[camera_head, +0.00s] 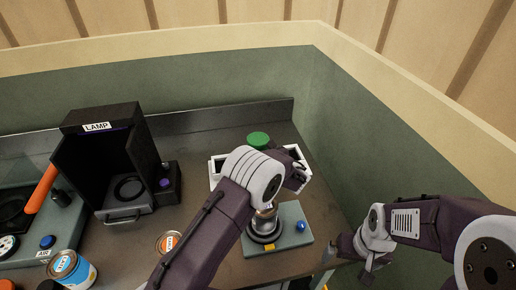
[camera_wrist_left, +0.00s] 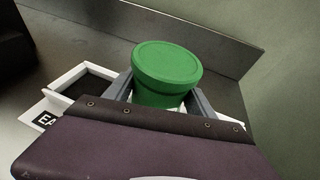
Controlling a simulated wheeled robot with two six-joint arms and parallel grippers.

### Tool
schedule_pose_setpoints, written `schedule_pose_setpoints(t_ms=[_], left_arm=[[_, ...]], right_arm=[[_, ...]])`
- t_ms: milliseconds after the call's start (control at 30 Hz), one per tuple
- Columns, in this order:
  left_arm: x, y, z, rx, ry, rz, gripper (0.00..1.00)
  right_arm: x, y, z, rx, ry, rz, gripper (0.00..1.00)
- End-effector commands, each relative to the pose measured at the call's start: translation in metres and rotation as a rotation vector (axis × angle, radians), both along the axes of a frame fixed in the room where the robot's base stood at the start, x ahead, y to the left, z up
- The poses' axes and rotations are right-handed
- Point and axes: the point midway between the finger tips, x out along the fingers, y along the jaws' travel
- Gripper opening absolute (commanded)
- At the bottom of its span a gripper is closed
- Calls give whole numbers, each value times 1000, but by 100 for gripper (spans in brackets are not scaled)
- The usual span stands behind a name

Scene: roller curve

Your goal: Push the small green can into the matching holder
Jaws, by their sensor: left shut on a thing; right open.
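The small green can (camera_head: 258,140) stands at the back of the bench, beyond my left wrist; its lid and side show large in the left wrist view (camera_wrist_left: 167,72). My left gripper (camera_wrist_left: 160,95) is shut on it, a finger on each side. In the head view my left wrist hides the fingers. A white-framed holder (camera_head: 214,180) lies around and below the can, partly hidden by my arm; its white rim and a dark compartment show in the left wrist view (camera_wrist_left: 62,88). I cannot tell whether the can's base is inside it. My right gripper (camera_head: 348,262) is open and empty at the front right.
A black LAMP box (camera_head: 97,155) stands at left. A grey-green block with a blue button (camera_head: 299,226) sits below my left wrist. An orange-labelled can (camera_head: 168,242) and a blue-labelled can (camera_head: 72,268) stand in front. A low back ledge (camera_head: 215,120) and green walls bound the bench.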

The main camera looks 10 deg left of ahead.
Motion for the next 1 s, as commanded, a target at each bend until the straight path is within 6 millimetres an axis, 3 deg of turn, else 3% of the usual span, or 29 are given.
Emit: schedule_pose_setpoints(t_ms=[1000], left_arm=[[0, 0, -10, 0, 0, 0, 18]], right_arm=[[0, 0, -10, 0, 0, 0, 100]])
